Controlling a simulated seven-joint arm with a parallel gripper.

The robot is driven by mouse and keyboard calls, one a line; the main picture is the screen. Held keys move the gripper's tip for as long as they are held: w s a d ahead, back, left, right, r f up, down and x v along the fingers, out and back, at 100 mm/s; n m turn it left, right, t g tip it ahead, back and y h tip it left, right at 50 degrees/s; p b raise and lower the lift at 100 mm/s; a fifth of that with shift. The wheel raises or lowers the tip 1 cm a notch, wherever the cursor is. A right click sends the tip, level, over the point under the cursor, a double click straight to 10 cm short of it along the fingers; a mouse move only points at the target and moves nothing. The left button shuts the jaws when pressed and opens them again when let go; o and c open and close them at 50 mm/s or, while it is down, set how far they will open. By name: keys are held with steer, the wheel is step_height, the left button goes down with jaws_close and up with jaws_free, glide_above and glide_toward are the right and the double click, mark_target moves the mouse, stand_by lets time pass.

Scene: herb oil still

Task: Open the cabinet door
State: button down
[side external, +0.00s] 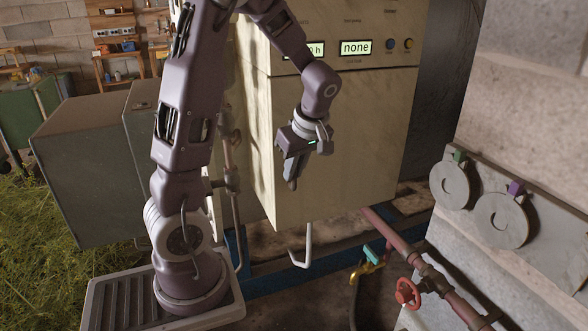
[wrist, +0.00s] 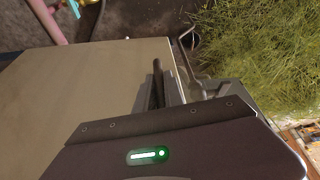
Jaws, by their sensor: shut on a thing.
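The cream cabinet (side external: 352,130) stands in the middle of the side view, with a display panel above its front. Its pale front also fills much of the wrist view (wrist: 85,95). My gripper (side external: 292,184) is at the left part of this front, pointing down. In the wrist view my gripper (wrist: 160,88) is close to the right edge of the pale face, with a dark finger beside a grey strip. It is shut on what seems to be the door handle, mostly hidden by the fingers. I cannot tell whether the door is ajar.
A bent white pipe (side external: 303,250) hangs below the cabinet. A red pipe (side external: 405,248) with a red valve wheel (side external: 408,293) and a teal-handled tap (side external: 370,262) is at lower right. Green-grey boxes (side external: 80,165) and herbs (side external: 40,235) are at left.

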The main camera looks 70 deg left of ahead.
steer(key=shift+d, duration=0.1)
stand_by(0.3)
steer(key=w+d+n, duration=0.2)
steer(key=w+d, duration=0.4)
steer(key=d, duration=0.3)
steer(key=w+d+n+g+h, duration=0.1)
steer(key=w+d+n, duration=0.2)
steer(key=w+d, duration=0.3)
steer(key=w+d+n+g, duration=0.1)
steer(key=w+d, duration=0.5)
steer(key=d, duration=0.6)
steer(key=shift+w+d+n+h, duration=0.3)
steer(key=shift+w+d+n, duration=0.1)
steer(key=shift+n, duration=0.5)
steer(key=c, duration=1.5)
jaws_free()
steer(key=shift+g, duration=0.3)
steer(key=shift+o, duration=0.2)
steer(key=shift+a, duration=0.1)
